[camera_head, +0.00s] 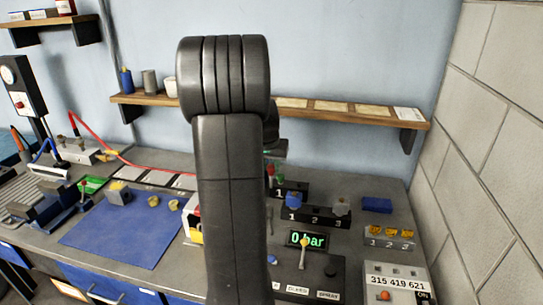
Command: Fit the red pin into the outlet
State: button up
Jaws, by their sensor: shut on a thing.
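My gripper (275,152) is at the right edge of my raised arm, which hides much of it. It is above the back of the bench, near the numbered black blocks. A small red piece (270,170), which looks like the red pin, shows just below the gripper, and the gripper appears shut on it. A small green piece (280,178) shows beside the red one. I cannot tell whether the pin touches anything below. A black block (316,216) marked 1, 2, 3 carries a blue knob (294,200) and a grey knob (341,205). I cannot make out which part is the outlet.
A panel with a green "0 bar" display (307,240) and a lever stands in front. Yellow connectors (390,232) and a blue block (377,205) lie to the right, near the brick wall. A wooden shelf (350,117) runs behind. A blue mat (125,238) is at left.

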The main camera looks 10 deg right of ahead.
jog(key=shift+s+a+f+b, duration=0.2)
jog(key=shift+f+b, duration=0.45)
jog(key=shift+f, duration=0.3)
jog(key=shift+s+a+f+b, duration=0.15)
jog(key=shift+f+b, duration=0.5)
jog(key=shift+f, duration=0.25)
jog(key=shift+s+a+f+b, duration=0.2)
jog(key=shift+f+b, duration=0.45)
jog(key=shift+f, duration=0.3)
jog(key=shift+f+b, duration=2.6)
jog(key=shift+f, duration=0.45)
jog(key=o, duration=1)
jog(key=shift+o, duration=0.3)
jog(key=shift+o, duration=1.3)
jog(key=shift+r, duration=0.15)
